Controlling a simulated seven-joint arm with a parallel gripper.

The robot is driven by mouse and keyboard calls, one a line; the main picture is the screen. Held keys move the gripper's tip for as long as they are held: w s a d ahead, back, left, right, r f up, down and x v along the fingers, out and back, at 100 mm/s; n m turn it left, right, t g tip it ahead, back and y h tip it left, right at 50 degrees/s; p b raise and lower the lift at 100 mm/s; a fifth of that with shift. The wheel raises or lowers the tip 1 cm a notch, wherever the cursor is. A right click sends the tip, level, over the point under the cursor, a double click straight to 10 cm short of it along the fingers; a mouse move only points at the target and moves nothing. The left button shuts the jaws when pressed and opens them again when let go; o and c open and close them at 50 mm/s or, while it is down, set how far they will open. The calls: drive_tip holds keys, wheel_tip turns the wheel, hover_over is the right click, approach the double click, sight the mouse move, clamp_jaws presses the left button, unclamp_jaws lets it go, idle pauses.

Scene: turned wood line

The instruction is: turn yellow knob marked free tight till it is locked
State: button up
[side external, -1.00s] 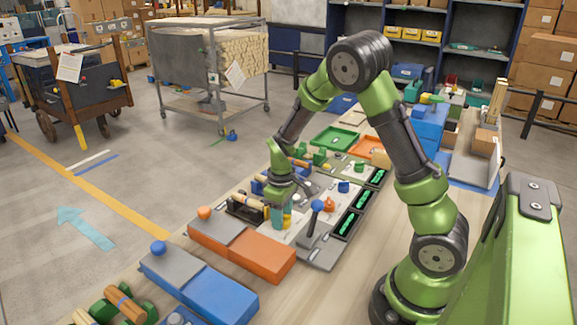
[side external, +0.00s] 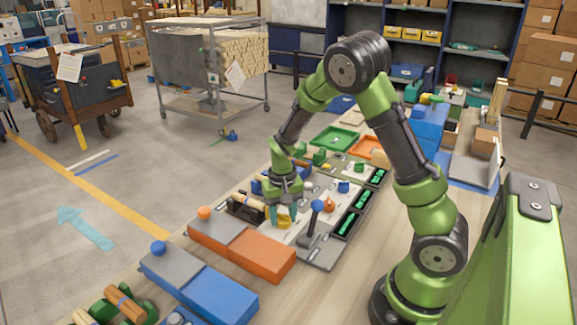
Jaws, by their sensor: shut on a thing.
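The yellow knob (side external: 284,223) is on the light panel in the middle of the bench, partly hidden by my fingers. My gripper (side external: 283,214) points down over it, with one teal finger on each side, shut on the knob. Any marking on the knob is hidden or too small to read.
A lever with a blue ball (side external: 317,206) stands close to the right of my gripper. A wooden cylinder in a dark holder (side external: 247,203) is close on the left. An orange box (side external: 262,254) lies in front, and green displays (side external: 348,223) line the right side.

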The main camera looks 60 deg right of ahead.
sight(284, 214)
drive_tip(key=m, duration=0.4)
drive_tip(key=shift+m, duration=0.3)
drive_tip(key=shift+s+d+m, duration=0.1)
drive_tip(key=shift+m, duration=1.9)
drive_tip(key=o, duration=1.1)
drive_tip(key=shift+c, duration=0.2)
drive_tip(key=shift+r, duration=0.1)
wheel_tip(284, 214, up, 17)
